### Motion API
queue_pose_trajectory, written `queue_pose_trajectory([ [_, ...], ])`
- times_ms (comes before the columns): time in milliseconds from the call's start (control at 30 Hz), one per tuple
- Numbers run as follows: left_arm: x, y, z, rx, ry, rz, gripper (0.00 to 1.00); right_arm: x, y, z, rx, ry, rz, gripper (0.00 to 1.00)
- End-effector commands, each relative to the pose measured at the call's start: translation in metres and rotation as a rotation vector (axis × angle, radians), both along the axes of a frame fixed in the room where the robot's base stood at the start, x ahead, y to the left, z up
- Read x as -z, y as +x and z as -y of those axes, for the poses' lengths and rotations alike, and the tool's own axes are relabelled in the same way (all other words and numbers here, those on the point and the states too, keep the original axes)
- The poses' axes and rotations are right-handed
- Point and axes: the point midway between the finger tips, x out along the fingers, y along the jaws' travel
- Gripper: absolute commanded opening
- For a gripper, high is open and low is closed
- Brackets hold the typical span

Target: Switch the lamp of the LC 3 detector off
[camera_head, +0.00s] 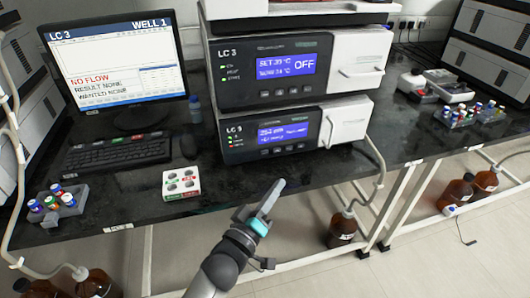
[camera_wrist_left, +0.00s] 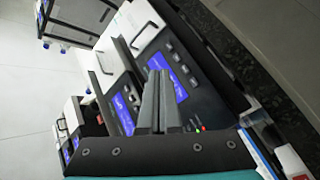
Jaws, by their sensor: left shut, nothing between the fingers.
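The LC 3 detector (camera_head: 250,150) is the lower module of the middle stack, with a lit blue screen (camera_head: 283,132), a row of small buttons (camera_head: 284,150) below it and small indicator lights at its left. In the left wrist view the picture is turned sideways; the detector's screen (camera_wrist_left: 180,84) and its green and red lights (camera_wrist_left: 199,128) show beside the fingers. My left gripper (camera_head: 276,188) is shut and empty, in front of and below the detector's panel in the head view, seemingly apart from it. Its fingers (camera_wrist_left: 157,95) hide part of the panel. My right gripper is not in view.
Above the detector sits another LC 3 module (camera_head: 268,70) reading OFF. The monitor (camera_head: 115,65) shows LC 3, WELL 1 and NO FLOW. A keyboard (camera_head: 115,152), a white tray (camera_head: 181,183) and a vial rack (camera_head: 58,206) stand left. A brown bottle (camera_head: 342,230) stands below the bench.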

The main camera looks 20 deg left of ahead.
Motion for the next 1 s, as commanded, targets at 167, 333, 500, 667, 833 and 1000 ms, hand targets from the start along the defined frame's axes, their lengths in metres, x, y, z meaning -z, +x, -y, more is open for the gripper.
queue_pose_trajectory([
  [167, 0.001, 0.01, -0.007, 0.001, 0.004, 0.001, 0.0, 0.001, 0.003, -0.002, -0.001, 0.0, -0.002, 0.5],
  [333, 0.001, 0.029, -0.02, 0.0, 0.007, 0.002, 0.0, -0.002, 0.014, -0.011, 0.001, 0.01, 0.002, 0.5],
  [500, 0.001, 0.049, -0.034, -0.001, 0.005, 0.002, 0.0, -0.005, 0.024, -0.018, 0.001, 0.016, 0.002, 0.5],
  [667, 0.001, 0.063, -0.043, 0.0, 0.002, -0.001, 0.0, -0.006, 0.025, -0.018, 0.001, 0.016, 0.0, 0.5],
  [833, 0.0, 0.071, -0.048, 0.0, 0.002, -0.001, 0.0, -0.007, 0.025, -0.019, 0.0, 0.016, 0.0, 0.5],
  [1000, 0.0, 0.073, -0.049, -0.001, 0.001, -0.001, 0.0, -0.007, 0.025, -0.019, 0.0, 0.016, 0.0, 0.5],
])
